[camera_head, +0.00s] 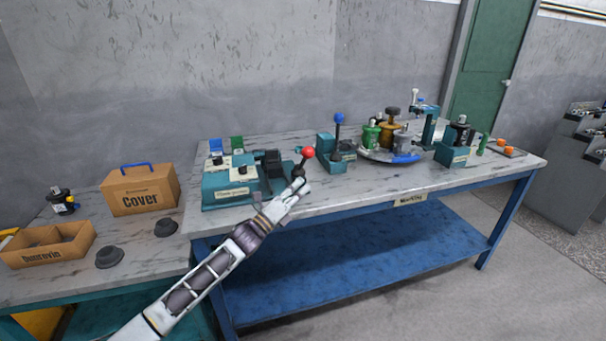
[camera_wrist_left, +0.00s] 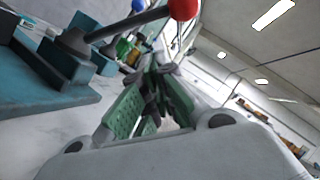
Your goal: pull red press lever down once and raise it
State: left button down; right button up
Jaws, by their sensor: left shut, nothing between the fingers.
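The press lever has a red ball knob (camera_head: 308,152) on a dark rod, at the right end of the teal press (camera_head: 225,190) on the workbench. In the head view the lever stands up, leaning a little to the right. My left gripper (camera_head: 299,184) is at the lever's lower part, in front of the press; I cannot tell whether it touches the lever. In the left wrist view the red knob (camera_wrist_left: 184,8) and its rod are above the gripper's green-padded fingers (camera_wrist_left: 152,100), and no object shows between them. My right gripper is in neither view.
A blue-knobbed lever (camera_head: 339,118) on a second teal device stands to the right. Farther right is a round blue-rimmed stand (camera_head: 391,157) with several parts. A cardboard Cover box (camera_head: 140,190) and an open box (camera_head: 48,246) sit on the left table. The bench's front right is clear.

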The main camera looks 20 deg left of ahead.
pick_arm(q)
jog(key=shift+w+d+r, duration=0.2)
jog(key=shift+w+d, duration=0.1)
jog(key=shift+w, duration=0.25)
jog(key=shift+w+r, duration=0.2)
jog(key=shift+w, duration=0.05)
jog(key=shift+w+a+r+b, duration=0.15)
jog(key=shift+w+a+r, duration=0.1)
jog(key=shift+w+r, duration=0.4)
jog(key=shift+w+a+r+b, duration=0.15)
jog(key=shift+w+a+r, duration=0.05)
jog(key=shift+w+r, duration=0.35)
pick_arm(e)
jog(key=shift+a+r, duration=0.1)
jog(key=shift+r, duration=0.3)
pick_arm(q)
jog(key=shift+w+r, duration=0.1)
jog(key=shift+p, duration=0.3)
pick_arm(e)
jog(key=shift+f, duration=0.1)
pick_arm(q)
jog(key=shift+w+r+n+p, duration=0.1)
jog(key=shift+r+n+p, duration=0.05)
jog(key=shift+n+p, duration=0.15)
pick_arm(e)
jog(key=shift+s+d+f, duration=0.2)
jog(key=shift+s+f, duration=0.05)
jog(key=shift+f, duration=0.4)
